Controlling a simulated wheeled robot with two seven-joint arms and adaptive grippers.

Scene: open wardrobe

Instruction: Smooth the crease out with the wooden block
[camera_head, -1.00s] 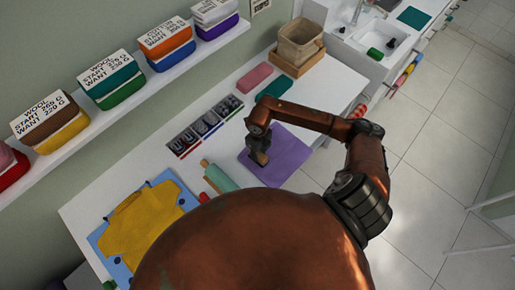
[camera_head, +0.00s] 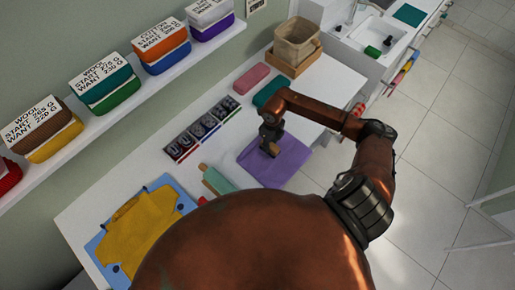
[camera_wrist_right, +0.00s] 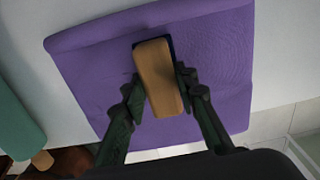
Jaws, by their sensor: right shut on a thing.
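The wooden block (camera_wrist_right: 160,80) is held between the fingers of my right gripper (camera_wrist_right: 160,98) in the right wrist view. It is over the purple cloth (camera_wrist_right: 88,85); whether it touches the cloth I cannot tell. In the head view the purple cloth (camera_head: 290,165) lies on the white table, and my right gripper (camera_head: 270,138) is above its upper left part. A raised fold runs along the cloth's far edge in the right wrist view; any other crease is hard to make out. My left gripper is not in view.
A green roller (camera_head: 218,180) lies beside the cloth, and a yellow garment (camera_head: 140,228) on a blue board (camera_head: 97,250) is at lower left.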

